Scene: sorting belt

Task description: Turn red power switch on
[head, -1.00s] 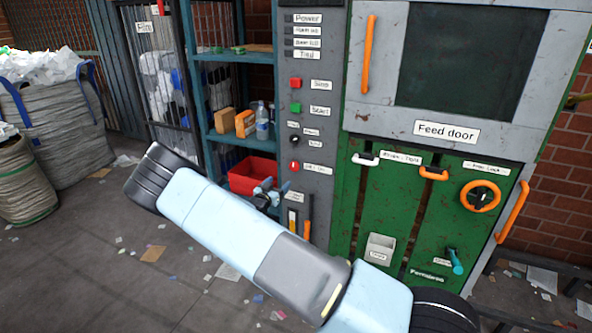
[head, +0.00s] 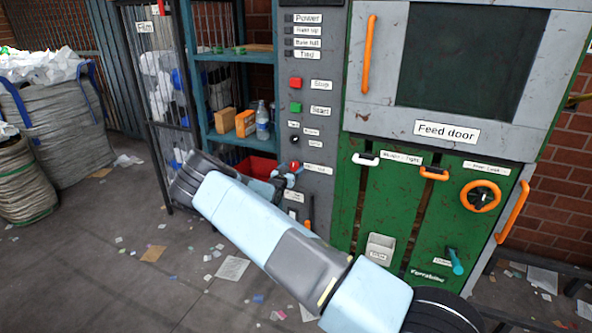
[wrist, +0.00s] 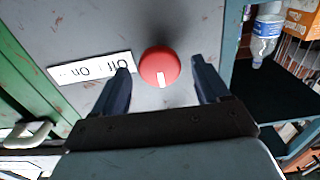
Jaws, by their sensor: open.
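The red power switch (wrist: 160,66) is a round red knob with a white pointer mark on the grey panel. Its mark points toward the bottom of the wrist view. An Off/On label (wrist: 92,69) lies left of it, upside down in that view. My gripper (wrist: 162,84) is open, its two dark fingers on either side of the knob, with gaps visible. Whether the fingertips reach the knob's depth I cannot tell.
The grey control panel (head: 318,215) also carries a red Stop button (head: 295,82) and a green Start button (head: 295,107). The green machine with the feed door stands right of it. A shelf with a bottle (head: 262,120) and a red bin (head: 255,167) is left.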

